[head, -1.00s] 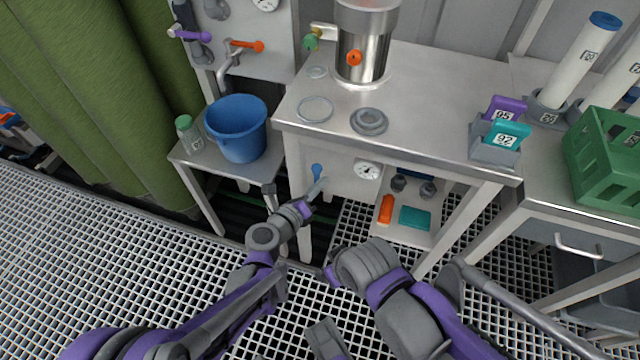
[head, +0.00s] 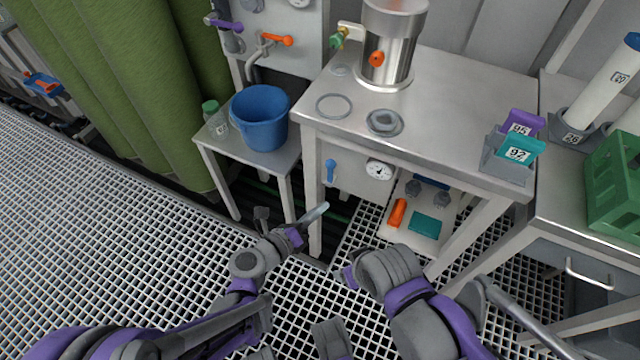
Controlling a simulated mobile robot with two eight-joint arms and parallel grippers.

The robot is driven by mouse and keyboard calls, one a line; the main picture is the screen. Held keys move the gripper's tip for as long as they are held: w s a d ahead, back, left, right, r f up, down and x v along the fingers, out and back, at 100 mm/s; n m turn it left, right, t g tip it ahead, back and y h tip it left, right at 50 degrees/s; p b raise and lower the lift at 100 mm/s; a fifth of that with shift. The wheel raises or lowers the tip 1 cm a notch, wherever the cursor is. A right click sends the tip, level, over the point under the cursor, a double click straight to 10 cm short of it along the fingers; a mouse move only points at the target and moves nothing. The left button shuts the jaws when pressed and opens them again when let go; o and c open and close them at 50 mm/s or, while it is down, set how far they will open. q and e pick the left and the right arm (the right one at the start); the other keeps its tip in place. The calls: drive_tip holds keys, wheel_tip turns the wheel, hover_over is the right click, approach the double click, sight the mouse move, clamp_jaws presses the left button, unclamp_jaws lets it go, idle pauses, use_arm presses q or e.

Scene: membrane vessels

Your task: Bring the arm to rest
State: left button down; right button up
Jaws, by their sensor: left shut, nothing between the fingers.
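My left arm comes in from the lower left, and its grey and purple gripper (head: 314,214) is shut and empty. It hangs over the floor grating, in front of the steel bench's left leg. The blue lever (head: 330,172) on the panel under the bench top stands upright, above and apart from the gripper. My right arm (head: 390,275) is bent at the lower middle and right; I cannot see its gripper.
A blue bucket (head: 260,118) and a green-capped bottle (head: 215,118) stand on a low side table. The steel bench (head: 455,100) carries a steel vessel (head: 386,60) and numbered tags. A green crate (head: 614,185) is at the right. Open grating (head: 110,230) lies to the left.

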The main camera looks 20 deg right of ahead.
use_arm(q)
drive_tip(key=shift+a, duration=0.1)
drive_tip(key=s+a+m+g+y, duration=0.1)
drive_tip(key=s+a+m+y, duration=0.4)
drive_tip(key=a+m, duration=0.6)
drive_tip(key=s+a+m+g+y, duration=0.1)
drive_tip(key=s+a+m+y, duration=0.4)
drive_tip(key=a+m, duration=0.65)
drive_tip(key=s+a+m+y, duration=0.4)
drive_tip(key=s+a+m, duration=0.2)
drive_tip(key=a+m, duration=0.5)
wheel_tip(320, 180, up, 25)
drive_tip(key=w+p, duration=0.1)
drive_tip(key=p, duration=2.1)
drive_tip(key=shift+w+a+n+t, duration=0.15)
drive_tip(key=shift+a+n+t, duration=0.15)
drive_tip(key=shift+a+n, duration=0.05)
use_arm(e)
wheel_tip(320, 180, up, 25)
drive_tip(key=w+t, duration=0.1)
drive_tip(key=shift+w, duration=0.15)
